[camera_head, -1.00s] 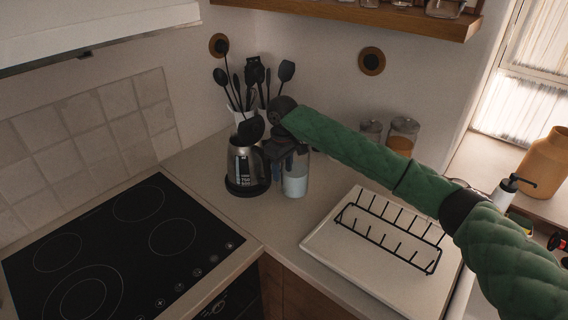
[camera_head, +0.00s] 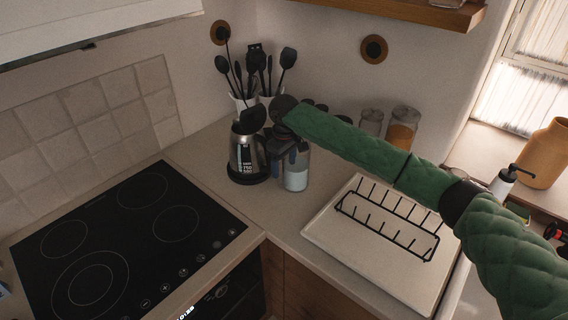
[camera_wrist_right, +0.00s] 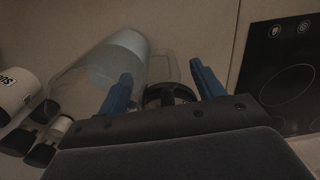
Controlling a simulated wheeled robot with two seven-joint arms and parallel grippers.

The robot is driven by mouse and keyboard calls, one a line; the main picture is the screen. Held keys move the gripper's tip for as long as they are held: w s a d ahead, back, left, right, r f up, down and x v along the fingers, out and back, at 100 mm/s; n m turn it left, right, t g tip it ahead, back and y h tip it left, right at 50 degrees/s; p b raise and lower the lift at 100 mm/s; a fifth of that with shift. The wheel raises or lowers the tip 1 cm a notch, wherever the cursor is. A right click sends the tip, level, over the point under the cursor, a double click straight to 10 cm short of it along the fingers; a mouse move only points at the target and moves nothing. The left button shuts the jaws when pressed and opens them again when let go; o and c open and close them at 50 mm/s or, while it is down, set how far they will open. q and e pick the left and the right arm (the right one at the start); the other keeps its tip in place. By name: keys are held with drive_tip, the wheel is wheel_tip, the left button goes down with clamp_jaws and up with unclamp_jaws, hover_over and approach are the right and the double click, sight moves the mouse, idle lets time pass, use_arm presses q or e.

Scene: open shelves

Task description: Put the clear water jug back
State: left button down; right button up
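The clear water jug (camera_head: 296,178) stands upright on the counter, right of the kettle, and looks pale in its lower part. My right gripper (camera_head: 292,156) is over its upper front and hides part of it. In the right wrist view, the jug (camera_wrist_right: 105,65) lies to the left with its clear handle (camera_wrist_right: 164,68) towards the gap between the blue fingers. The right gripper (camera_wrist_right: 163,88) is open there, its fingers well apart. I cannot tell whether they touch the handle. My left gripper is not in view.
A steel kettle (camera_head: 247,157) stands close left of the jug. Dark utensils (camera_head: 262,70) and storage jars (camera_head: 402,128) are behind. A white tray with a black rack (camera_head: 390,225) lies to the right. The black cooktop (camera_head: 120,240) is at front left.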

drive_tip(key=shift+w+r, duration=0.1)
drive_tip(key=shift+r, duration=0.1)
drive_tip(key=shift+r+b, duration=0.4)
drive_tip(key=shift+b, duration=0.05)
wheel_tip(320, 180, up, 4)
drive_tip(key=shift+f+b, duration=0.1)
drive_tip(key=shift+b, duration=0.85)
wheel_tip(320, 180, up, 6)
drive_tip(key=shift+f+b, duration=0.15)
drive_tip(key=shift+b, duration=0.95)
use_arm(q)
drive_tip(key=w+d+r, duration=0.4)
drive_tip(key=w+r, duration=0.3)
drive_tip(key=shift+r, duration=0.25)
use_arm(e)
drive_tip(key=shift+r, duration=0.75)
